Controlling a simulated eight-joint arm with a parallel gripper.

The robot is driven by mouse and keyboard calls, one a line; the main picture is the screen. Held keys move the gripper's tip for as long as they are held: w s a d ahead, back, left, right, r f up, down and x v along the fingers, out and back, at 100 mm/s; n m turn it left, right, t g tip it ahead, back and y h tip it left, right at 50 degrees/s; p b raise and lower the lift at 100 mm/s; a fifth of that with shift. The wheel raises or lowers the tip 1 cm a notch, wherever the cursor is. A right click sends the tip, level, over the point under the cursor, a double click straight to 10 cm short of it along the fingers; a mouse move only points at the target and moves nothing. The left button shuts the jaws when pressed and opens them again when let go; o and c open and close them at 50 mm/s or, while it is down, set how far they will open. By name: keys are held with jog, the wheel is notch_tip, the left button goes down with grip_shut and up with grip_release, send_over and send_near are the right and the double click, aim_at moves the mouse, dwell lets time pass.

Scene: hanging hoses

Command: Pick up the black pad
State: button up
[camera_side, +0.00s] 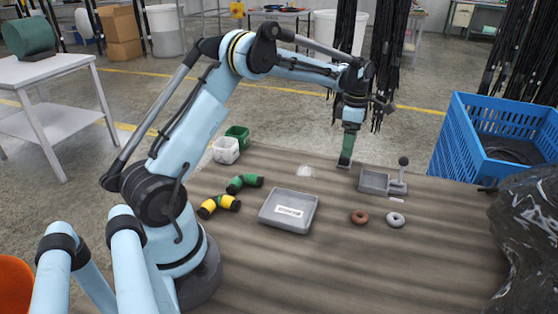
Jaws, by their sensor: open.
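My gripper (346,162) points down at the far side of the brown table (430,265), just left of a small grey box with a knobbed lever (374,182). It is open, with a green section above its dark tip. I cannot tell whether the tip touches the table. I cannot clearly make out a black pad; the dark tip may hide it. A small dark piece (488,189) lies at the table's right edge, too small to identify.
A grey labelled tray (270,214) sits mid-table. Brown (359,217) and grey (396,219) rings lie right of it; green-black (245,183) and yellow-black (219,206) fittings lie left. A blue crate (470,150) and a black bag (530,225) border the right. Dark hoses (390,60) hang behind.

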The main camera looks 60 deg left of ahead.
jog(key=shift+s+f, duration=0.15)
jog(key=shift+f, duration=2.55)
jog(key=shift+c, duration=0.5)
jog(key=c, duration=1.1)
jog(key=shift+r, duration=0.15)
notch_tip(320, 180, up, 4)
jog(key=shift+d+r, duration=0.15)
jog(key=d+r, duration=0.2)
jog(key=d, duration=0.1)
jog(key=s+d+r, duration=0.1)
jog(key=d+r, duration=0.1)
jog(key=d, duration=0.2)
jog(key=s+d+r, duration=0.1)
jog(key=d+r, duration=0.1)
jog(key=d, duration=0.2)
jog(key=shift+s+r, duration=0.25)
